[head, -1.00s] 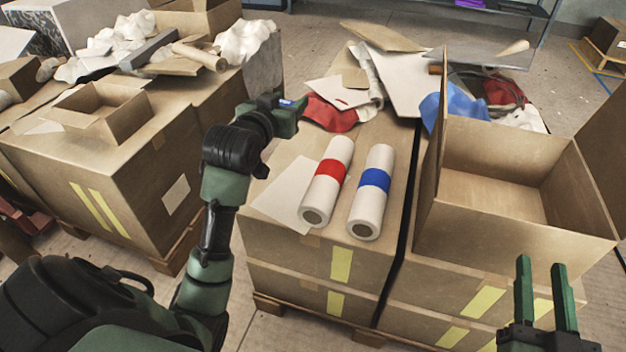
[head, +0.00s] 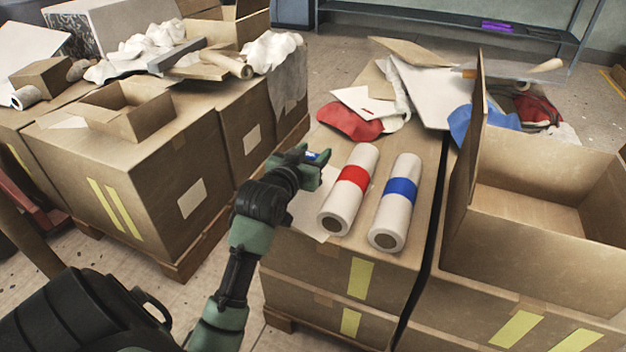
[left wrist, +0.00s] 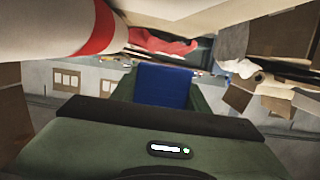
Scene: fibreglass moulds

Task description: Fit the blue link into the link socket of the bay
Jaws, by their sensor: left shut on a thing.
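The blue link (left wrist: 163,86) is held between the fingers of my left gripper in the left wrist view. In the head view my left gripper (head: 318,160) is over the near-left part of the middle box stack, just left of the red-banded roll. Only a small bit of the blue link (head: 312,155) shows there, the rest being hidden by the gripper. My left gripper is shut on it. My right gripper is out of view. I cannot make out the bay or its link socket in either view.
A white roll with a red band (head: 350,190) and one with a blue band (head: 397,202) lie on the middle boxes. Red cloth (head: 348,122) and cardboard lie behind. A large open carton (head: 545,205) stands right. A small open box (head: 125,112) sits on the left stack.

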